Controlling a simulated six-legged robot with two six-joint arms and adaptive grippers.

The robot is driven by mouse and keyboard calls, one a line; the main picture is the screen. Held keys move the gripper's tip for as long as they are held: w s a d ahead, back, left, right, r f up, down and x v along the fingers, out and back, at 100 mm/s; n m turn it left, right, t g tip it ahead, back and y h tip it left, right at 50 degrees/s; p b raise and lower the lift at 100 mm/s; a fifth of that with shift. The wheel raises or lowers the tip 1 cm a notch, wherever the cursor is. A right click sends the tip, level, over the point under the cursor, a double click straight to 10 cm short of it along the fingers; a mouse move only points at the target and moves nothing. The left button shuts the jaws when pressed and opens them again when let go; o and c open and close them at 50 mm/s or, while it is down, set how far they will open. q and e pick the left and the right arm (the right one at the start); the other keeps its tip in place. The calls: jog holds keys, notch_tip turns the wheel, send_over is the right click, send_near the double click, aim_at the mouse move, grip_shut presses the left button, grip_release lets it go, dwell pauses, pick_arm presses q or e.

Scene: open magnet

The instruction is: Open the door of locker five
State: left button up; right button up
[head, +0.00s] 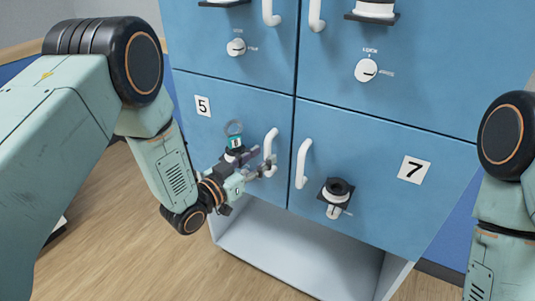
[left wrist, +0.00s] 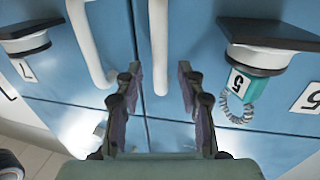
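Locker five's blue door (head: 215,130) is at the lower left of the locker block in the head view, marked by a white 5 plate (head: 202,105). It looks closed, flush with its neighbours. Its white vertical handle (head: 270,143) is near the right edge. A teal key tag (head: 236,143) with a ring is at its lock; the tag marked 5 (left wrist: 238,82) also shows in the left wrist view. My left gripper (head: 268,166) is at the handle's lower part. In the left wrist view its fingers (left wrist: 160,80) are apart, with the handle (left wrist: 159,45) between them. My right gripper is out of view.
Locker seven (head: 414,169) is to the right, with its own white handle (head: 303,163) close beside locker five's and a dark lock fitting (head: 337,193). Upper lockers have handles and round dials (head: 367,70). An open grey shelf space (head: 295,250) lies below. Wooden floor is at left.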

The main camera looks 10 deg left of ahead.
aim_at(265, 154)
pick_arm(q)
jog(key=shift+x, duration=1.6)
grip_shut()
